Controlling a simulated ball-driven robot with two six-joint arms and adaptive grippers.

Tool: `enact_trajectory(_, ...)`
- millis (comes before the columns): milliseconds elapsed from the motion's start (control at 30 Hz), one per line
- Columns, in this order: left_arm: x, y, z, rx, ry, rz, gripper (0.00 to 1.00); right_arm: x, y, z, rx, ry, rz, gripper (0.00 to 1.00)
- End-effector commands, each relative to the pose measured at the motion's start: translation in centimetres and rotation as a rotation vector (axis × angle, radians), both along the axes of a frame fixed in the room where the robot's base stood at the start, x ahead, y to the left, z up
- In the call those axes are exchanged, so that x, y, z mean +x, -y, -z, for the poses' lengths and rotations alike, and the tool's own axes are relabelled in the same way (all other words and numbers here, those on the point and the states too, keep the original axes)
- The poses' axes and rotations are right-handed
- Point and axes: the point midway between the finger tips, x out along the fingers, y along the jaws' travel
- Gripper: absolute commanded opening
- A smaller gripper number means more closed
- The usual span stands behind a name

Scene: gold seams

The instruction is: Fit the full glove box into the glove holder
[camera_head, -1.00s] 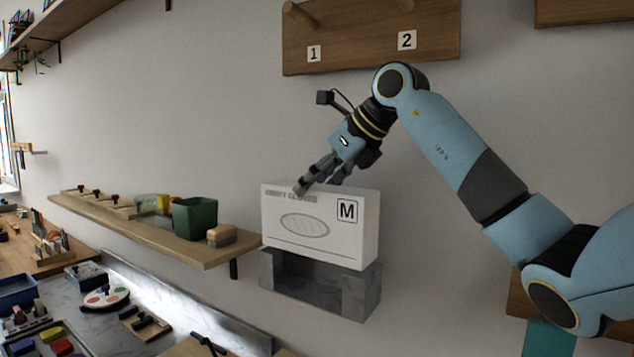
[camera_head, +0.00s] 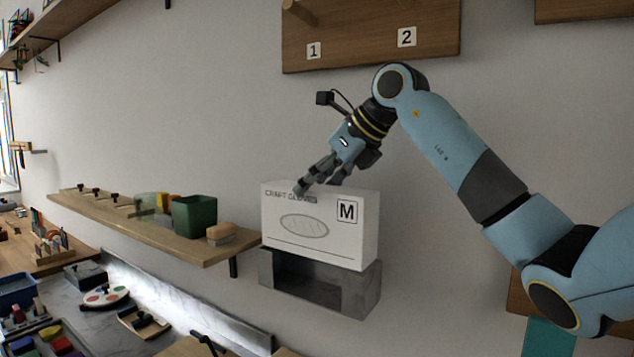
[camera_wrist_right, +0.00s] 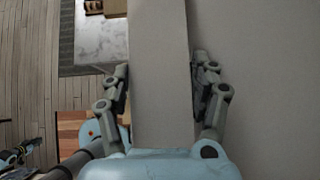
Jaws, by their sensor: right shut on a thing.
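The glove box (camera_head: 330,243) is a white carton with an oval window and a letter M. It stands upright at the glove holder (camera_head: 366,292), a grey bracket on the wall, with its lower edge at the holder's top. I cannot tell how deep it sits. My right gripper (camera_head: 318,184) is shut on the box near its top from above. In the right wrist view the two fingers (camera_wrist_right: 160,90) press on both sides of the box (camera_wrist_right: 160,45). My left gripper is not in view.
A wooden wall shelf (camera_head: 150,232) with a green bin (camera_head: 195,215) and a wood-backed brush (camera_head: 220,233) lies just left of the box. A numbered peg board (camera_head: 370,30) hangs above.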

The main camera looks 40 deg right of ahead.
Motion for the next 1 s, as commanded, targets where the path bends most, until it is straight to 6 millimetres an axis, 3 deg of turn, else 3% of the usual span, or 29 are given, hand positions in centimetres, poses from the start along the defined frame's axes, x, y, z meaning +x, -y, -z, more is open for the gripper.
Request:
enact_trajectory(567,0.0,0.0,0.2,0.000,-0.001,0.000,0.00,0.0,0.0,0.1,0.000,0.003,0.000,0.04)
enact_trajectory(1000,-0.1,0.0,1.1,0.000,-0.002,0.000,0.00,0.0,0.0,1.3,-0.001,0.002,0.000,0.04)
